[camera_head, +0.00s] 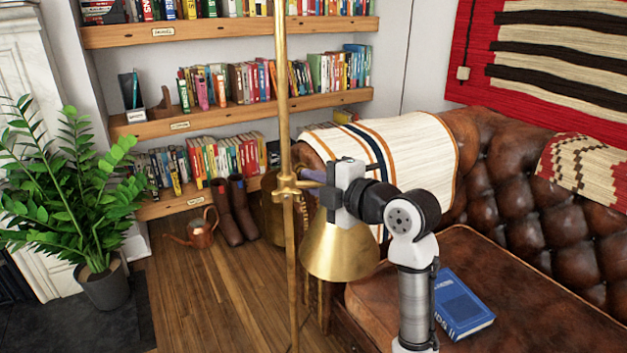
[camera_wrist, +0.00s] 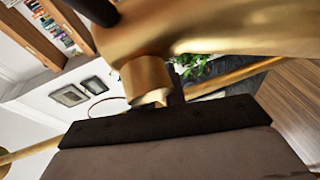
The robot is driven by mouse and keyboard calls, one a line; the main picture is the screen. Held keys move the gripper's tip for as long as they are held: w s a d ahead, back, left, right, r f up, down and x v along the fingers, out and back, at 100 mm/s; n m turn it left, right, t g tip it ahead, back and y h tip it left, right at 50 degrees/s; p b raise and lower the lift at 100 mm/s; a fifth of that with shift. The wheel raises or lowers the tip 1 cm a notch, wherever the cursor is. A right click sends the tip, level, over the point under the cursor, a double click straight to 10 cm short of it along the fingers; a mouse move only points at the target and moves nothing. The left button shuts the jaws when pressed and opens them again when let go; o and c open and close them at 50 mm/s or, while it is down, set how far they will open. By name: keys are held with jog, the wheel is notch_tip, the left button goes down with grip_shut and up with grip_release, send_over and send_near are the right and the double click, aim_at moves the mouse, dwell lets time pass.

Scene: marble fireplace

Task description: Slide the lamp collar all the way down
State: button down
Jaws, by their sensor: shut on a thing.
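The brass lamp pole (camera_head: 281,90) stands upright left of my arm. The brass lamp collar (camera_head: 286,184) sits around it, a bit below the middle of the visible pole. A brass lampshade (camera_head: 340,248) hangs right of the pole, under my gripper (camera_head: 320,190). My gripper reaches in from the right at collar height and is shut on the collar's brass fitting. In the wrist view, a short brass cylinder (camera_wrist: 147,78) meets the dark jaws (camera_wrist: 165,118), and the shade (camera_wrist: 220,25) fills the top. The exact contact is partly hidden.
A leather sofa (camera_head: 500,170) with a blue book (camera_head: 461,304) on its seat stands at right. Bookshelves (camera_head: 225,115) are behind the pole. Boots (camera_head: 228,210), a copper watering can (camera_head: 198,230) and a potted plant (camera_head: 105,288) stand at left. The wooden floor (camera_head: 205,300) left of the pole is clear.

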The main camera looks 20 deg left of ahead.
jog(key=shift+f, duration=0.3)
jog(key=c, duration=1.5)
grip_release()
jog(key=shift+o, duration=0.2)
jog(key=shift+d+r, duration=0.1)
jog(key=v, duration=1.3)
jog(key=shift+s+d, duration=0.25)
jog(key=shift+r, duration=0.1)
